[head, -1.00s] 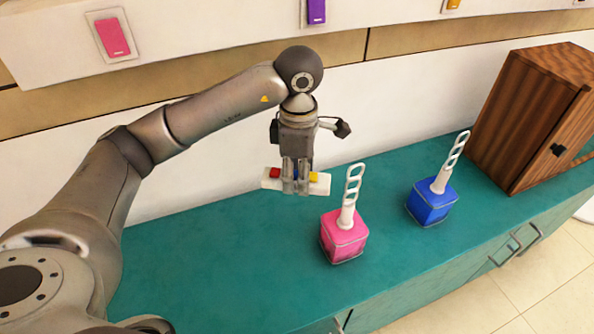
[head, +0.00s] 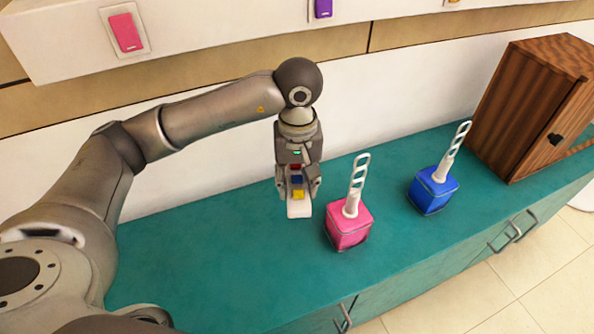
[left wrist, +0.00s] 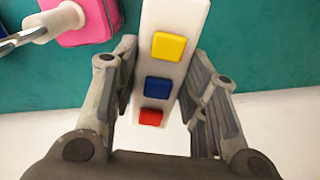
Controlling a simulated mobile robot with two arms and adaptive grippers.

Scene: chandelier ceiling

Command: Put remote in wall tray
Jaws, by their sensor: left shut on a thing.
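The remote (head: 299,208) is a white bar with red, blue and yellow buttons. My left gripper (head: 298,188) is shut on it and holds it above the teal counter, just left of the pink holder. In the left wrist view the remote (left wrist: 178,18) lies lengthwise between the two fingers of my left gripper (left wrist: 165,70), its yellow button farthest out. I cannot make out a wall tray for certain in either view. My right gripper is not in view.
The teal counter (head: 210,240) is clear on its left part. A pink holder with a white handle (head: 348,228) and a similar blue one (head: 433,190) stand on it. A brown wooden cabinet (head: 520,110) is at the right. A white wall ledge (head: 220,30) carries coloured switches.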

